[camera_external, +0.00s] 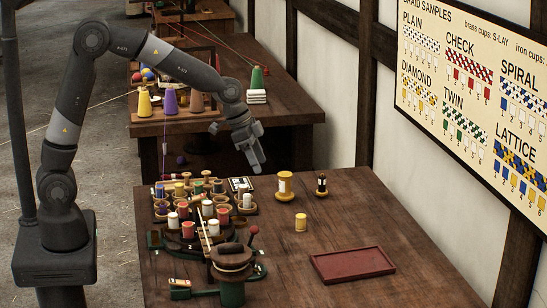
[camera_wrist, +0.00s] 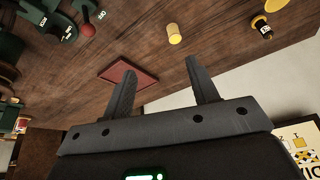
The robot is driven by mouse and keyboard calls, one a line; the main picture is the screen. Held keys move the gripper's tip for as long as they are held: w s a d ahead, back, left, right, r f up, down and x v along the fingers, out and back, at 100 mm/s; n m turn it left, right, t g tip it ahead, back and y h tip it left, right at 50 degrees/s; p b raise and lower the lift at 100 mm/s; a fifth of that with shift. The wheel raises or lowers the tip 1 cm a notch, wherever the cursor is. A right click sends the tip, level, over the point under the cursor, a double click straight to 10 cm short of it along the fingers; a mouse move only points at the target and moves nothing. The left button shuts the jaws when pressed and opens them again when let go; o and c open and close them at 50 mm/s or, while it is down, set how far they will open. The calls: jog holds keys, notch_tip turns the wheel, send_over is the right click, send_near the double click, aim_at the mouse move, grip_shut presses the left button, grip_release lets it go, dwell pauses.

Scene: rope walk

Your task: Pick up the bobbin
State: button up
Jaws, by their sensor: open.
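A small yellow bobbin (camera_external: 301,222) stands alone on the near table, between the bobbin rack and a red tray. It also shows in the wrist view (camera_wrist: 174,33), upper middle, beyond my fingertips. My gripper (camera_external: 256,166) is raised above the far edge of the near table, pointing down. In the wrist view my gripper (camera_wrist: 160,66) has its two fingers wide apart with nothing between them. The bobbin is well clear of the fingers. Several other bobbins (camera_external: 207,208) stand in cups at the table's left; the frames do not show which one the task means.
A shallow red tray (camera_external: 352,264) lies at the right front. A white-and-yellow spool (camera_external: 285,186) and a dark spool on a yellow base (camera_external: 322,185) stand farther back. A green device with a red-knobbed lever (camera_external: 254,231) stands front left. The table's right side is mostly clear.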

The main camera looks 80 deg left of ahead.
send_near(299, 214)
jog(key=shift+m+h, duration=0.3)
jog(key=shift+m, duration=0.1)
jog(key=x, duration=0.3)
jog(key=a+x, duration=0.1)
jog(key=x, duration=0.1)
jog(key=shift+s+f, duration=0.15)
jog(key=shift+f, duration=0.15)
jog(key=shift+d+x, duration=0.15)
jog(key=shift+x, duration=1.35)
jog(key=shift+d+x, duration=0.15)
jog(key=shift+x, duration=1.3)
jog(key=shift+r, duration=0.1)
jog(key=c, duration=1)
